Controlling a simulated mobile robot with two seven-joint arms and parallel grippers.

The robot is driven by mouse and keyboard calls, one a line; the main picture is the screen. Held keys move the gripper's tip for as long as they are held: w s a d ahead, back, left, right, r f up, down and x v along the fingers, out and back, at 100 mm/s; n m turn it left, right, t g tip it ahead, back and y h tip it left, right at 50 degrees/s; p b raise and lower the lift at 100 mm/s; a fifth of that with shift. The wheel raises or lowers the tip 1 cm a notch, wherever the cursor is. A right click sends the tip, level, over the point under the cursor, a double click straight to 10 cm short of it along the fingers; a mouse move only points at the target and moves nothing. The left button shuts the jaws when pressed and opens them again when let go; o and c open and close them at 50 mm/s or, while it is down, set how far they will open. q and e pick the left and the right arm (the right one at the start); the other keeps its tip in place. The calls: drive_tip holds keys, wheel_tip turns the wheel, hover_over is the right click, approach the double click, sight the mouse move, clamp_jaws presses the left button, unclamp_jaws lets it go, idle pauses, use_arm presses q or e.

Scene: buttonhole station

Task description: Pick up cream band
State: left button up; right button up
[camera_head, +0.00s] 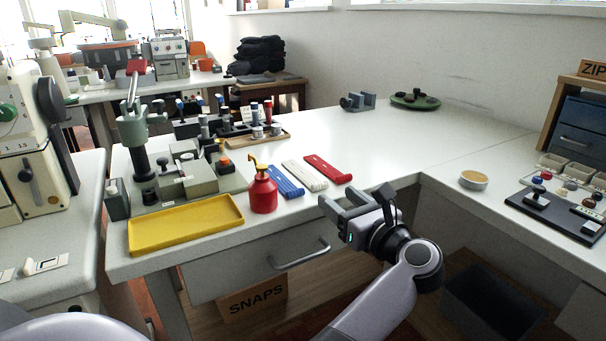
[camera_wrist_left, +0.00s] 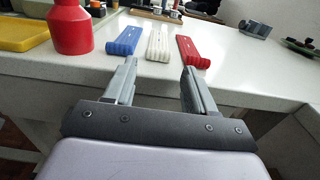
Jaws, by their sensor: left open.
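The cream band (camera_head: 304,175) lies flat on the white table, between a blue band (camera_head: 286,181) and a red band (camera_head: 328,169). In the left wrist view the cream band (camera_wrist_left: 158,45) is straight ahead, beyond the gap between my fingers. My left gripper (camera_head: 352,203) is open and empty, at the table's front edge, on the near right side of the bands and apart from them. Its two fingers also show in the left wrist view (camera_wrist_left: 160,70). My right gripper is not in view.
A red bottle (camera_head: 263,193) with a yellow nozzle stands left of the blue band. A yellow tray (camera_head: 186,224) lies further left. A grey press (camera_head: 138,140) stands behind the tray.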

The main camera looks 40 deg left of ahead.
sight(322, 184)
use_arm(q)
drive_tip(key=x, duration=0.6)
drive_tip(key=c, duration=0.8)
